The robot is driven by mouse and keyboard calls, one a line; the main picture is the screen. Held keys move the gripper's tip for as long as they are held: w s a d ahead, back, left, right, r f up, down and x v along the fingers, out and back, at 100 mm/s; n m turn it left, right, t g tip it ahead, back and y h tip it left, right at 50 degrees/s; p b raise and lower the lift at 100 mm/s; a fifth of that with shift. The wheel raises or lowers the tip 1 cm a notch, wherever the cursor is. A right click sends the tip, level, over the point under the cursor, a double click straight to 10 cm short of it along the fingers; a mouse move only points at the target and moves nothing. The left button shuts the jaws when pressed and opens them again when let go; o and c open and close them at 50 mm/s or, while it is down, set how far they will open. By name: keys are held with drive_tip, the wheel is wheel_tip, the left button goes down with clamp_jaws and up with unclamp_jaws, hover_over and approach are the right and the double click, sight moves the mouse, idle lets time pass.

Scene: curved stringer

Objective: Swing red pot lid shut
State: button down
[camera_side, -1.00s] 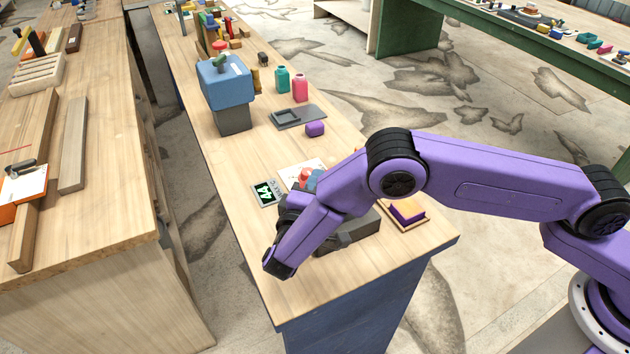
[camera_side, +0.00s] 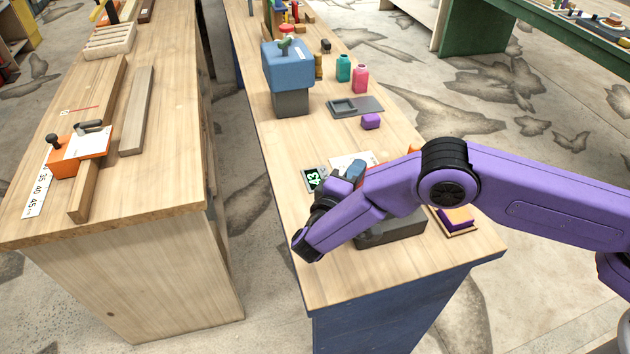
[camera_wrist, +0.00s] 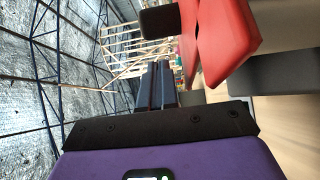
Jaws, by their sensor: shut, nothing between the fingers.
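A red slab-like part, which looks like the red pot lid (camera_wrist: 218,40), fills the upper right of the wrist view. A dark block (camera_wrist: 159,21) shows at its left edge. My gripper (camera_wrist: 160,68) shows in the wrist view as two dark fingers side by side, shut and empty. The red part is above and right of the fingers in that picture; I cannot tell whether they touch. A dark grey block (camera_side: 392,232) shows partly under the arm.
A small digital display (camera_side: 314,179) and a blue part (camera_side: 355,170) are close to the arm. Farther back are a grey tray (camera_side: 357,106), two bottles (camera_side: 352,73) and a blue box (camera_side: 287,65). The bench's front left corner is clear.

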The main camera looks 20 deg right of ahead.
drive_tip(key=a, duration=1.1)
drive_tip(key=shift+s, duration=0.3)
drive_tip(key=s+r+m+g+y, duration=0.5)
drive_tip(key=r+m+g+y, duration=0.2)
drive_tip(key=m+y, duration=0.1)
drive_tip(key=w+d+f, duration=0.5)
drive_tip(key=d+f, duration=0.2)
drive_tip(key=f, duration=0.1)
drive_tip(key=shift+w+d+m, duration=0.2)
drive_tip(key=shift+d+m, duration=0.1)
drive_tip(key=shift+d, duration=0.05)
drive_tip(key=shift+w+d+m+g+h, duration=0.2)
drive_tip(key=shift+d+m+g+h, duration=0.45)
drive_tip(key=shift+d+m, duration=0.3)
